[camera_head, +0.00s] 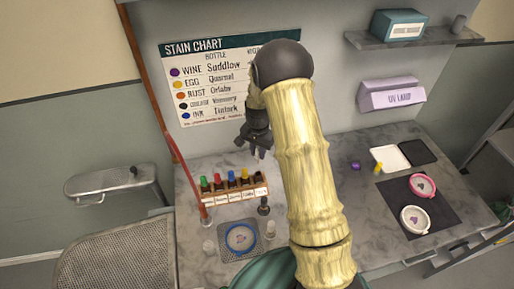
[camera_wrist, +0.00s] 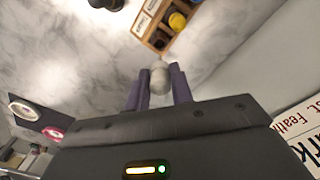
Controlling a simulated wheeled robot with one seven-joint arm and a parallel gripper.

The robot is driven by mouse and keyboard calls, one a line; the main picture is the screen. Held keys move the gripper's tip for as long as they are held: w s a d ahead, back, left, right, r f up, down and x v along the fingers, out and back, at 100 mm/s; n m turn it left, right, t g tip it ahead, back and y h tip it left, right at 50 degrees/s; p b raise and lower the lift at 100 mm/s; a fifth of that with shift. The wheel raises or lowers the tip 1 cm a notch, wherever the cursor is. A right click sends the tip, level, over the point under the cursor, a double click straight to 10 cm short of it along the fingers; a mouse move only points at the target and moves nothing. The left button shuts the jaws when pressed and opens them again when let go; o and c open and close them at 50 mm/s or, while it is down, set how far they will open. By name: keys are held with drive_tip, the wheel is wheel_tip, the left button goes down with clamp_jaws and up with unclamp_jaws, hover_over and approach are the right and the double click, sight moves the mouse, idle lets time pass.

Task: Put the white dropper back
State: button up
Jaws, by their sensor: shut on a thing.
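The white dropper (camera_wrist: 159,78) is upright-looking in the wrist view, held between the two purple fingers of my gripper (camera_wrist: 160,85). In the head view my gripper (camera_head: 258,150) hangs above and behind the wooden rack (camera_head: 236,196); the dropper cannot be made out there. The rack holds bottles with green, red, blue and yellow tops and has labels along its front. In the wrist view the rack (camera_wrist: 150,40) lies just beyond the dropper, with a dark place at its near end. A small dark bottle (camera_head: 264,206) stands on the counter in front of the rack's right end.
A blue hoop (camera_head: 240,238) lies on a grey mat, with small pale jars (camera_head: 209,247) beside it. A red rod (camera_head: 185,175) rises left of the rack. At right are a dark mat (camera_head: 440,210) with two hoops and a white tray (camera_head: 390,157). A stain chart (camera_head: 215,80) hangs behind.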

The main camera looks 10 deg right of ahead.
sight(258, 159)
drive_tip(key=shift+f+b, duration=1.55)
drive_tip(key=shift+f, duration=0.75)
drive_tip(key=shift+f+b, duration=1.6)
drive_tip(key=shift+f, duration=1)
idle(0.8)
drive_tip(key=o, duration=1)
drive_tip(key=shift+r+p, duration=2.55)
drive_tip(key=shift+r, duration=1.25)
